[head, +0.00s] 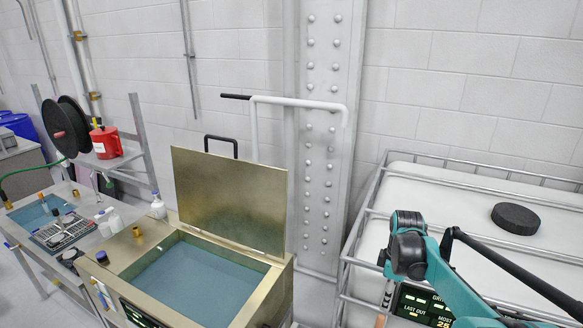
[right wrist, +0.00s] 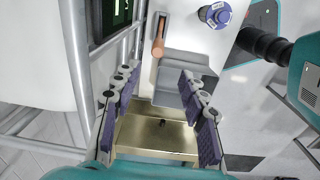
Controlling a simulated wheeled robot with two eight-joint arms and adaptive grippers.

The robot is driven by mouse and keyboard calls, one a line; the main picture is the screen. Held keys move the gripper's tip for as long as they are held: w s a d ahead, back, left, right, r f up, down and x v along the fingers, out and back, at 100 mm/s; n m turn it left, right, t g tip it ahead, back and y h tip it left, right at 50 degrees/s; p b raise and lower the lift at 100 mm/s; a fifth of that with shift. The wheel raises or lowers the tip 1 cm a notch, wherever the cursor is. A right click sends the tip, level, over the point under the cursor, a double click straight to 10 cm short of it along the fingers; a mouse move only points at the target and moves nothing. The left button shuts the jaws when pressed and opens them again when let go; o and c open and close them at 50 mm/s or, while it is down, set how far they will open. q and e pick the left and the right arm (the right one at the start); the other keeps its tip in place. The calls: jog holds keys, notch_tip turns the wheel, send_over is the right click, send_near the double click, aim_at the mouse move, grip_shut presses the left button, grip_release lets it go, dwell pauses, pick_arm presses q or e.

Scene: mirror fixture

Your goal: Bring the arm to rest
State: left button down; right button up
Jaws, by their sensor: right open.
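My right arm (head: 455,285) is teal and black and comes in at the lower right of the head view, in front of a white caged tank. I cannot make out its fingers there. In the right wrist view my right gripper (right wrist: 159,76) is open, with its two purple-padded fingers spread wide apart. Nothing is held between them. Behind the gap are a grey block (right wrist: 182,88) and a gold-coloured surface (right wrist: 150,135). My left gripper is not in view.
A gold-coloured basin with its lid (head: 230,200) raised holds blue-grey liquid (head: 195,280). The white caged tank (head: 450,195) has a black cap (head: 516,218) on top. A red can (head: 106,142) stands at left.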

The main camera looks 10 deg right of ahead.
jog(key=s+a+f+m+t+b, duration=0.3)
jog(key=s+a+f+m+b, duration=0.2)
jog(key=s, duration=0.4)
jog(key=s+a+f+m+t+b, duration=0.4)
jog(key=s+a+f+m+b, duration=0.2)
jog(key=s+a+b, duration=0.2)
jog(key=shift+s+a+f, duration=0.15)
jog(key=shift+s+a, duration=0.5)
jog(key=shift+a, duration=0.4)
jog(key=shift+c, duration=0.4)
